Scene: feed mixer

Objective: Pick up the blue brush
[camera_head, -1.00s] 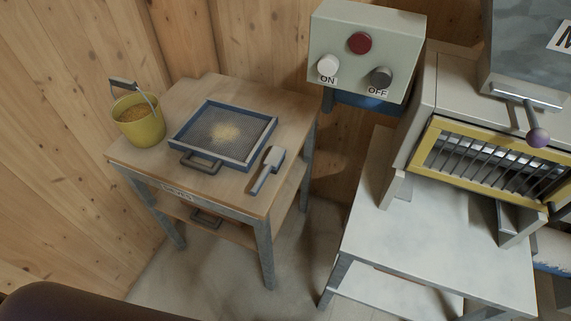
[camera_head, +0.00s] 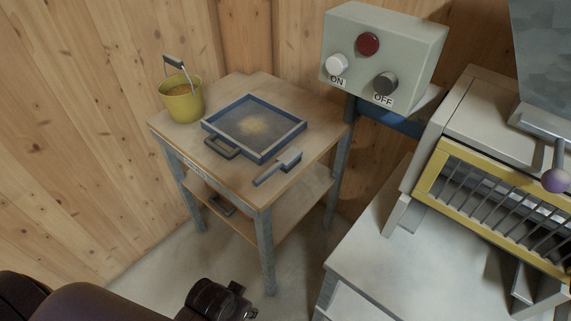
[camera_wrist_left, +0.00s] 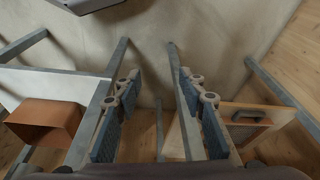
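A brush (camera_head: 277,168) with a grey-blue handle and a pale head lies on the wooden table top, by the front right corner of the blue-rimmed tray. My left gripper (camera_wrist_left: 160,95) is open in the left wrist view, its two padded fingers apart with only floor and table legs seen between them. In the head view, part of my left arm's dark end shows at the bottom, in front of and below the table; its fingertips are not clear there. The brush cannot be made out in the wrist view. My right gripper is not in view.
The wooden table (camera_head: 167,130) also holds a blue-rimmed tray (camera_head: 226,113) with yellow grains and a yellow bucket (camera_head: 184,106). A control box (camera_head: 383,55) and a grey machine with a yellow-framed grate (camera_head: 425,180) stand right. Floor is clear before the table.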

